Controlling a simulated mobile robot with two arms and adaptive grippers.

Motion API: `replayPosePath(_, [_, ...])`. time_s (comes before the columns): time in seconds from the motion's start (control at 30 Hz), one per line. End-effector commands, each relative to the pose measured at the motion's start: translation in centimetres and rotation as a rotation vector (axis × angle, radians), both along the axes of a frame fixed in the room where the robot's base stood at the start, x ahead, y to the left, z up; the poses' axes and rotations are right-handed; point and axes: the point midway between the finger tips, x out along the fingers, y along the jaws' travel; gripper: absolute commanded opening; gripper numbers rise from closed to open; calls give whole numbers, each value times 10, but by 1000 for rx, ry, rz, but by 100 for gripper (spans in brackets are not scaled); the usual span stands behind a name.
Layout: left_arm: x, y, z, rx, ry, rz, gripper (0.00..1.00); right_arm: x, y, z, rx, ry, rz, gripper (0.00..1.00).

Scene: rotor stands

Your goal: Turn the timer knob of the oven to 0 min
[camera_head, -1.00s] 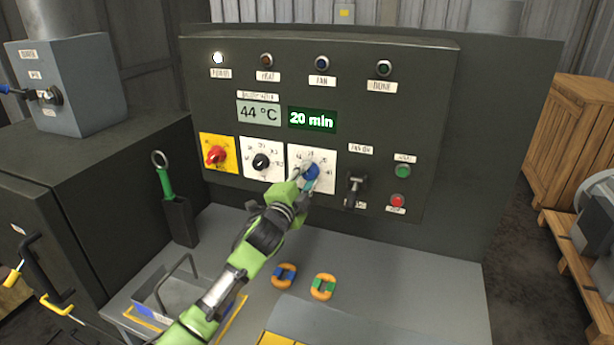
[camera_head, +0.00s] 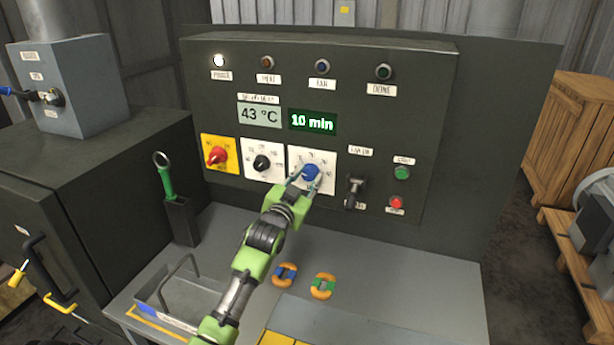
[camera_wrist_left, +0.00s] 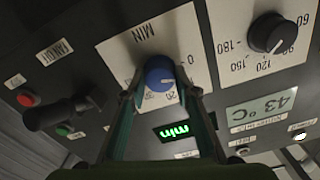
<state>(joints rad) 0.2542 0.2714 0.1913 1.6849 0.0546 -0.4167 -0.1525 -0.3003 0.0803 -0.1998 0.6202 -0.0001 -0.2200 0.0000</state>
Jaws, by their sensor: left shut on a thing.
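The blue timer knob (camera_head: 311,173) sits on a white dial plate (camera_head: 327,157) on the oven's control panel. It also shows in the left wrist view (camera_wrist_left: 160,76), where the plate carries the word MIN and a 0 mark. The green timer display (camera_head: 312,120) reads 10 min. My left gripper (camera_head: 305,178) has its two fingers on either side of the blue knob and is shut on it; in the left wrist view the fingers (camera_wrist_left: 160,90) frame the knob. My right gripper is not in view.
A black temperature knob (camera_head: 261,162) and a red switch (camera_head: 216,156) are left of the timer. A black lever (camera_head: 353,192) and green (camera_head: 402,173) and red (camera_head: 396,202) buttons are to its right.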

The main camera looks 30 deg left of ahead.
Motion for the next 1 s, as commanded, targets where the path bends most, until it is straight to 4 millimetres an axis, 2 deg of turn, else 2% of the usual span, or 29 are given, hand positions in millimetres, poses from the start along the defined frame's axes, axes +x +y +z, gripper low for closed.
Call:
replayPosePath(0.4, [0, 0, -2, -254, -56, 0, 7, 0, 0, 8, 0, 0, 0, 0])
replayPosePath(1.0, [0, 0, -2, -323, -72, 0, 7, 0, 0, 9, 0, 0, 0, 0])
